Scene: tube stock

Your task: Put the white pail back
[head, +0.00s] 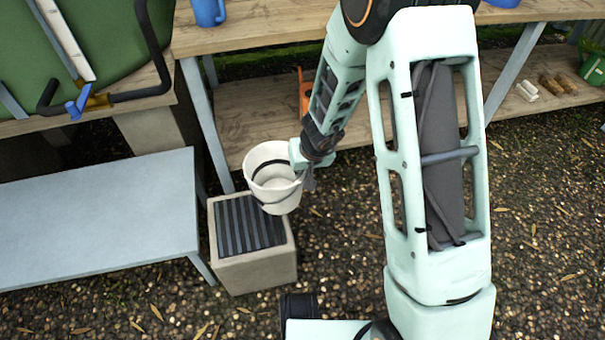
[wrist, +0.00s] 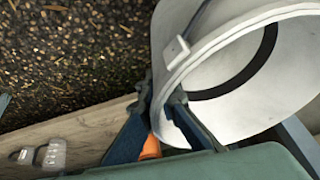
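The white pail (head: 277,192) is at the top right corner of a grated block, its open mouth facing up and slightly tilted in the head view. I cannot tell whether its base touches the block. A dark curved line runs inside it. My gripper (head: 303,170) is at the pail's right rim. In the wrist view, the pail (wrist: 240,85) fills the upper right, and my gripper's two dark fingers (wrist: 163,100) stand either side of its wall near the rim, closed on it. The lower part of the pail is out of the wrist view.
The concrete block (head: 255,268) has a dark slatted top (head: 245,225). A grey bench (head: 95,215) stands left of it. A wooden workbench (head: 260,25) with a lower shelf (head: 245,120) is behind, holding an orange item (head: 305,95). Gravel right of the block is clear.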

